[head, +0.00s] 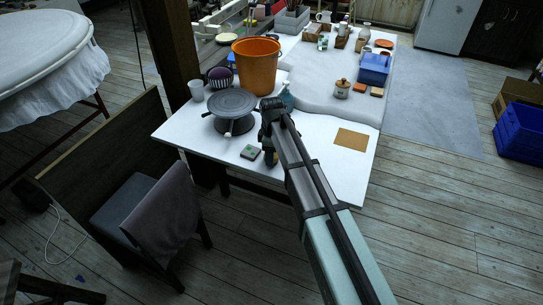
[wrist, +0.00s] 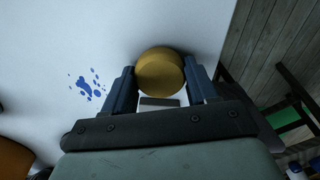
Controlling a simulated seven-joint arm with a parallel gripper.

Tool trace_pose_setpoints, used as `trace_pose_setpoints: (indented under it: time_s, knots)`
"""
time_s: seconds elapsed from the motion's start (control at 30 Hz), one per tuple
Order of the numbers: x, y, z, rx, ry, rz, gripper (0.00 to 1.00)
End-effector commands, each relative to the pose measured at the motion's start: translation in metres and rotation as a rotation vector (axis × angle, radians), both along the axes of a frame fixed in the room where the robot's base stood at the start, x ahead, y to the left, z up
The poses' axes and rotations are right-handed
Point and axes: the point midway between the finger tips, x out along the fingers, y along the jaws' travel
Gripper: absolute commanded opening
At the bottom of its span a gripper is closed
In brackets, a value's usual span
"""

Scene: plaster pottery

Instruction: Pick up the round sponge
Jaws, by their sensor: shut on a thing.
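The round sponge (wrist: 160,72) is a yellow disc in the wrist view. It sits between the two dark blue fingers of my gripper (wrist: 161,88), which is shut on it. White tabletop shows behind the sponge; I cannot tell whether the sponge touches the table. In the head view, my gripper (head: 270,152) points down near the front edge of the white table (head: 315,165). A small yellowish part of the sponge (head: 275,158) shows at the fingers there, mostly hidden by the gripper and arm.
A grey banding wheel (head: 230,103) stands left of my gripper, with a small green-grey block (head: 250,152) between. Behind are an orange bucket (head: 257,65) and a white cup (head: 196,90). A brown board (head: 351,139) lies to the right. A chair (head: 150,218) stands in front.

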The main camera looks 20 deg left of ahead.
Motion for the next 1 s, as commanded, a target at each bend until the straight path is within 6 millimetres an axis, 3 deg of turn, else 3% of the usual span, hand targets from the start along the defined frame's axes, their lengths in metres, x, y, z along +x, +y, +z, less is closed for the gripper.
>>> trace_pose_setpoints:
  time_s: [0.53, 0.83, 1.0]
  knots:
    - [0.000, 0.000, 0.081, 0.001, -0.001, 0.000, 0.29]
    - [0.000, 0.000, 0.095, 0.001, 0.001, -0.014, 0.29]
    - [0.000, 0.000, 0.095, -0.001, 0.002, -0.129, 0.29]
